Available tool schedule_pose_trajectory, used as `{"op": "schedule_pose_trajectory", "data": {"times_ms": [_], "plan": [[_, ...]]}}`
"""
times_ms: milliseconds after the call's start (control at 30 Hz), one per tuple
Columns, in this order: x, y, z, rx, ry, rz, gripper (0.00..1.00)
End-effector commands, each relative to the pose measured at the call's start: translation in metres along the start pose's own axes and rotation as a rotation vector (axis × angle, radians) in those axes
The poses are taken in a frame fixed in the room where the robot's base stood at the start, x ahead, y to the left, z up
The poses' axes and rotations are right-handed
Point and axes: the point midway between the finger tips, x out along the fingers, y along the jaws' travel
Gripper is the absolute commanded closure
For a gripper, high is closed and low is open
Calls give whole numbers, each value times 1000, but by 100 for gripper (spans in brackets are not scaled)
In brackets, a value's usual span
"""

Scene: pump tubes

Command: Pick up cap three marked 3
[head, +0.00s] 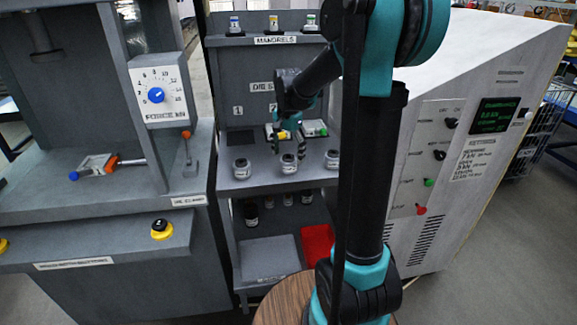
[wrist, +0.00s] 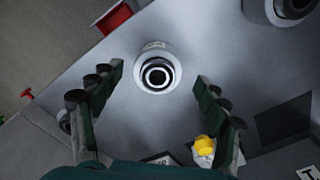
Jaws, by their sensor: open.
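Three small grey-white jar-like pieces stand in a row on the grey shelf: a left one (head: 242,168), a middle one (head: 289,163) and a right one (head: 332,159). Their marks are too small to read, so I cannot tell which is cap three. My gripper (head: 288,147) is over this shelf. In the wrist view my gripper (wrist: 155,92) is open and empty, its dark fingers apart. One round piece with a black ring on top (wrist: 157,75) shows between and beyond the fingertips, upright and untouched. Its pale label is unreadable.
A second round piece (wrist: 290,9) stands at the wrist view's top right. A yellow-topped item (wrist: 204,145) lies near the right finger. A red tray (head: 317,245) and several dark bottles are below the shelf. The white sloped console (head: 450,130) closes off the right side.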

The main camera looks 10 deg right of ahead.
Motion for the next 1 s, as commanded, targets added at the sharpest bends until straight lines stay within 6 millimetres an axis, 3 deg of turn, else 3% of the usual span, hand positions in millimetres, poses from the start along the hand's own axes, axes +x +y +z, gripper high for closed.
{"op": "schedule_pose_trajectory", "data": {"times_ms": [200, 533, 1000], "plan": [[30, 3, 0, 0, 0, 0, 25], [37, 3, 0, 0, 0, 0, 25], [37, 3, 0, 0, 0, 0, 83]]}}
